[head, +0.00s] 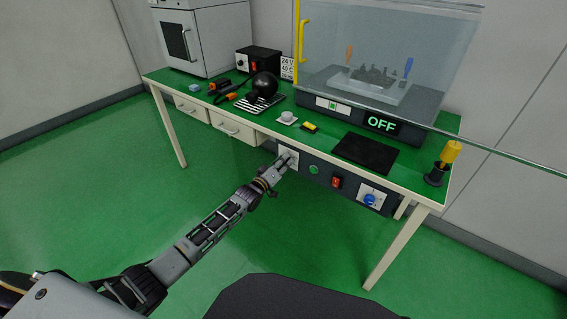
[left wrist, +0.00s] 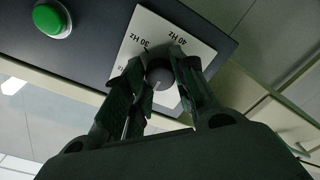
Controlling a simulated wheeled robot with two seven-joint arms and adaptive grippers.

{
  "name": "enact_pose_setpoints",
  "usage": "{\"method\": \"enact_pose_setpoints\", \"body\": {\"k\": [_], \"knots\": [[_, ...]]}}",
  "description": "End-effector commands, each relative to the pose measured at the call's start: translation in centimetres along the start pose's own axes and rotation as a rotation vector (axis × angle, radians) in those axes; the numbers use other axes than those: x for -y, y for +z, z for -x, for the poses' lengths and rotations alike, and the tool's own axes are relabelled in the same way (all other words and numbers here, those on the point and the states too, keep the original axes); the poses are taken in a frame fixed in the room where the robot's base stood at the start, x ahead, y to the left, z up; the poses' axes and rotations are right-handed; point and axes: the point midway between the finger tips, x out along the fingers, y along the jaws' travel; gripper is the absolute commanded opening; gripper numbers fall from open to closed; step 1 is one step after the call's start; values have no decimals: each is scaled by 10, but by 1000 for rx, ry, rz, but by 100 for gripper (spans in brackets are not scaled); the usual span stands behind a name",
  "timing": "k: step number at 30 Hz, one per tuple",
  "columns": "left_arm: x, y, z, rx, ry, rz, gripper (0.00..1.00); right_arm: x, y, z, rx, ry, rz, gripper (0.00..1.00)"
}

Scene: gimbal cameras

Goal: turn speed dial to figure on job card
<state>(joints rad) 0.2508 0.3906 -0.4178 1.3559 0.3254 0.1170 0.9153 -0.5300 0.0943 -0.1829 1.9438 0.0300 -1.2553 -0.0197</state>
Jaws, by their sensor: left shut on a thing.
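The speed dial (left wrist: 160,75) is a round dark knob on a white scale plate (left wrist: 152,30) with "30 Hz" and "40 Hz" marks, upside down in the left wrist view. Other marks are hidden by the fingers. My left gripper (head: 284,162) is shut on the dial, one finger on each side. In the head view the gripper covers the dial on the white plate (head: 290,151) of the front panel. Where the dial points, I cannot tell for sure.
The dark panel also bears a green button (head: 313,169), a red switch (head: 336,182) and a blue knob (head: 370,199). A clear-covered machine (head: 383,125) showing "OFF" stands on the green bench. Drawers (head: 237,129) lie left of the panel. The floor in front is clear.

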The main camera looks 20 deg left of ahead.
Motion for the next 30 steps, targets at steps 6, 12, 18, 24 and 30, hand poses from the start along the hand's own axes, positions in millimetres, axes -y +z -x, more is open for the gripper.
{"method": "enact_pose_setpoints", "body": {"k": [6, 12, 18, 24, 30], "knots": [[0, 0, 0, 0, -1, -4, 3, 0, 0, 0, 0, 0, 0, 40], [0, 0, 0, -1, 0, -37, 3, 0, 0, -2, -6, 1, -1, 40], [0, -1, 0, -4, 3, -125, 3, -2, 5, -13, -2, 4, -3, 40], [0, -1, 0, -8, 6, -267, 3, -9, 6, -33, -12, 15, -5, 40], [0, 0, 0, -13, 11, -449, 3, -13, 12, -49, -18, 22, -6, 40]]}}
